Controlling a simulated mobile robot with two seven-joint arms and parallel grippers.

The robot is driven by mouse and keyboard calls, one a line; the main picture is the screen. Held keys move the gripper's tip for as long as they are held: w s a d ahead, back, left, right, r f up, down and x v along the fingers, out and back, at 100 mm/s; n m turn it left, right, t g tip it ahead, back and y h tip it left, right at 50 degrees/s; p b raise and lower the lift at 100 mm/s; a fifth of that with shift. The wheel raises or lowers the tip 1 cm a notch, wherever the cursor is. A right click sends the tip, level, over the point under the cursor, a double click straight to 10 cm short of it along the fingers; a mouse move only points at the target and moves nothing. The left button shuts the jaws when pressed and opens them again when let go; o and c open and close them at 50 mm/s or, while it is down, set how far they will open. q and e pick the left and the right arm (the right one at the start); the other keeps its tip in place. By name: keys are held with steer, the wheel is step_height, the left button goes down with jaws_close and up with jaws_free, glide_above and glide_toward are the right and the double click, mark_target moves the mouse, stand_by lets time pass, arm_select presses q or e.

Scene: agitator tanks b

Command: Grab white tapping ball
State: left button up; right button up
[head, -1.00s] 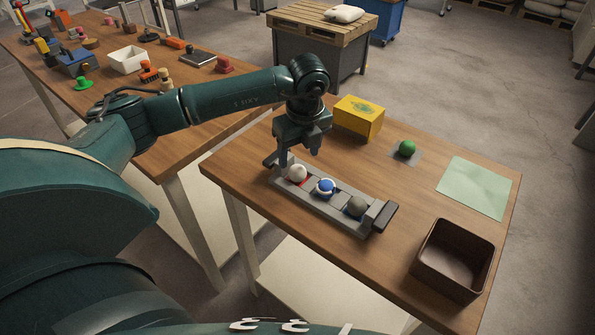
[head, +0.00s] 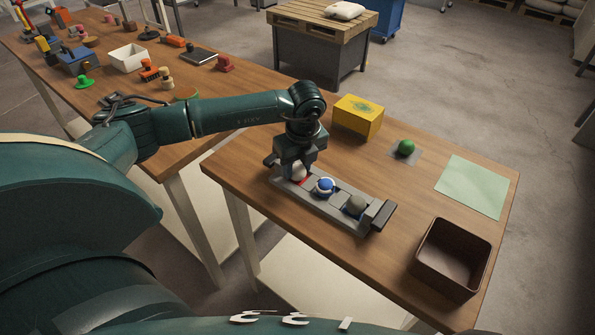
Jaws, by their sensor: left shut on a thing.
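The white ball (head: 299,172) sits at the left end of a grey tray (head: 322,208) with dark end handles, on the wooden table. My left gripper (head: 296,173) has come down over it and is shut on it; the fingers partly hide the ball. A bit of red shows under the ball. A blue and white ball (head: 325,187) and a grey ball (head: 355,205) sit in the same tray to the right. My right gripper is not in view.
A yellow box (head: 358,117) stands behind the tray. A green ball (head: 406,147) rests on a small grey pad. A pale green sheet (head: 472,187) and a dark brown bin (head: 452,260) are on the right. Another table (head: 200,88) at upper left holds many objects.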

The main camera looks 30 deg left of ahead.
arm_select(q)
steer(key=c, duration=0.4)
